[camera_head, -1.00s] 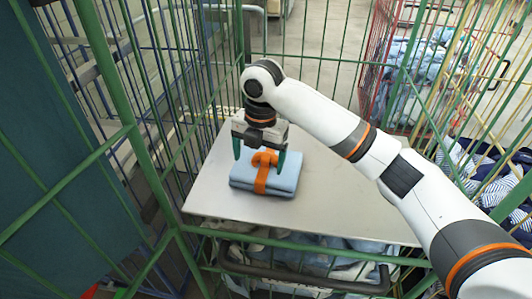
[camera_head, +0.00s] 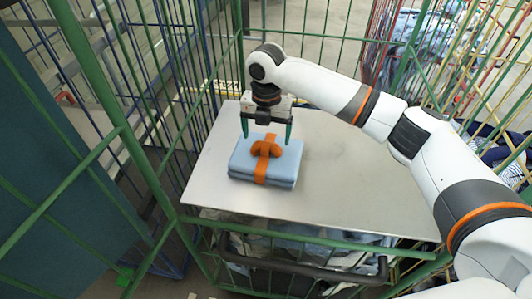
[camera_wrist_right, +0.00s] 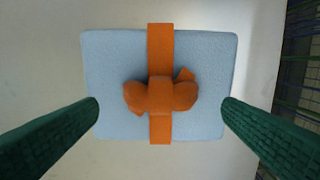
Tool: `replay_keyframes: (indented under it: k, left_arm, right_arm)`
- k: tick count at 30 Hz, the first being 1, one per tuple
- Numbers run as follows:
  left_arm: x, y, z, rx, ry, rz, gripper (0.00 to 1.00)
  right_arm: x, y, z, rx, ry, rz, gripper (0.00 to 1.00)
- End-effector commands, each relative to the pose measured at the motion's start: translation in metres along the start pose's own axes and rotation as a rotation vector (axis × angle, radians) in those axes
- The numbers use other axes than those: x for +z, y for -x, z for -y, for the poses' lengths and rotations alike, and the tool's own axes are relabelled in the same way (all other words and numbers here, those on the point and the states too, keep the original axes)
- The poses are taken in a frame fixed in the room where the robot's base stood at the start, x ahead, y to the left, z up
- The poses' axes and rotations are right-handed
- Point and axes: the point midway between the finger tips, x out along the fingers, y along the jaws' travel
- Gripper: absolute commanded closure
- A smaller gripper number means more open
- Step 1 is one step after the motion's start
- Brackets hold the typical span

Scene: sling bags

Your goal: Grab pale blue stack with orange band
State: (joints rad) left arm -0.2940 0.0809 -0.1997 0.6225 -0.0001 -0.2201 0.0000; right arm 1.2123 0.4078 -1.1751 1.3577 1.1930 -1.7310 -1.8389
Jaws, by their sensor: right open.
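The pale blue stack (camera_head: 240,163) lies flat on a grey board, with an orange band (camera_head: 259,178) around its middle and an orange knot on top. In the right wrist view the stack (camera_wrist_right: 110,70) is seen from above, with the band (camera_wrist_right: 160,38) running top to bottom and the knot near the centre. My right gripper (camera_head: 267,138) is open and empty, above the far part of the stack. In the wrist view its two green fingers stand wide apart, one at each side of the stack. My left gripper is not in view.
The grey board (camera_head: 350,190) has free room right of the stack. Green cage bars (camera_head: 95,90) stand at the left and front. Cloth (camera_head: 300,240) lies under the board. Another cage with blue fabric (camera_head: 400,45) is at the back right.

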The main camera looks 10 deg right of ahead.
Motion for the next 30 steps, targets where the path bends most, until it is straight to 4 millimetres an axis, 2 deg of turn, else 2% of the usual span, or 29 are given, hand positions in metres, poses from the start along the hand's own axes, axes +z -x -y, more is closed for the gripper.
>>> replay_keyframes:
  k: [1,6,14,30]
  left_arm:
    - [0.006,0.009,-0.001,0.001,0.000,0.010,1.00]
    - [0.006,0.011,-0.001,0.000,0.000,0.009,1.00]
    - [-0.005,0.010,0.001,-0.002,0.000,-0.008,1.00]
    - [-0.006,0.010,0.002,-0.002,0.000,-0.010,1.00]
  right_arm:
    - [0.001,-0.005,0.000,0.003,0.000,0.003,0.11]
    - [0.001,-0.025,0.000,0.001,0.000,0.001,0.11]
    - [0.001,-0.028,0.001,0.000,0.001,-0.001,0.13]
    - [0.001,-0.027,0.001,0.000,0.001,-0.001,1.00]
